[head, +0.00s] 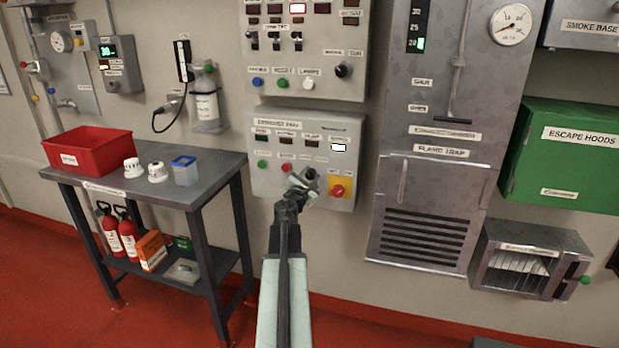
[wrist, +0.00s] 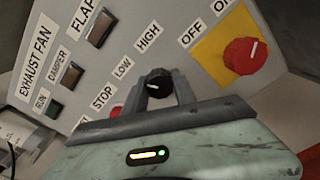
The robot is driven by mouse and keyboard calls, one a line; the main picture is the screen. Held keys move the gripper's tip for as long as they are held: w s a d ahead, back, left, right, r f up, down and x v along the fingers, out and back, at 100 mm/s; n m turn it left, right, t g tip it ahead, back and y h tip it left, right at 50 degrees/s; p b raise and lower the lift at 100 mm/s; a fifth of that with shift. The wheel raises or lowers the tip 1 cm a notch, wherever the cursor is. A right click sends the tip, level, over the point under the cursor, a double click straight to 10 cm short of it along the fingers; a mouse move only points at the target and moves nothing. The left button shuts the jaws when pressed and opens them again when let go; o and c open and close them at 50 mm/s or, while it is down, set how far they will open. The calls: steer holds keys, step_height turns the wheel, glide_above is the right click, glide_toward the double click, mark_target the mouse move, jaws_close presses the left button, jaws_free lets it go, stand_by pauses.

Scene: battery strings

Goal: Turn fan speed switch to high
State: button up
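The fan speed switch is a black knob (wrist: 158,83) on the grey exhaust fan panel (head: 262,183), by the LOW and HIGH labels. In the wrist view its small white mark shows, but its exact setting is hard to read. My gripper (wrist: 162,92) is at the knob, with a grey finger on each side of it. I cannot tell whether the fingers press on it or stand slightly apart. In the head view my gripper (head: 302,184) reaches the panel from below and partly covers the knob (head: 310,174).
A red rotary switch (wrist: 245,54) on a yellow plate with OFF and ON labels is close on the right. Green and red buttons (head: 286,168) lie to the left. A flame trap cabinet (head: 425,220) stands right; a metal table (head: 190,185) stands left.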

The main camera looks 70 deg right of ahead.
steer(key=shift+a, duration=0.3)
jaws_close()
steer(key=shift+d, duration=0.25)
steer(key=shift+m, duration=0.3)
steer(key=m, duration=0.4)
steer(key=shift+r, duration=0.1)
steer(key=m, duration=0.3)
steer(key=shift+m, duration=2.1)
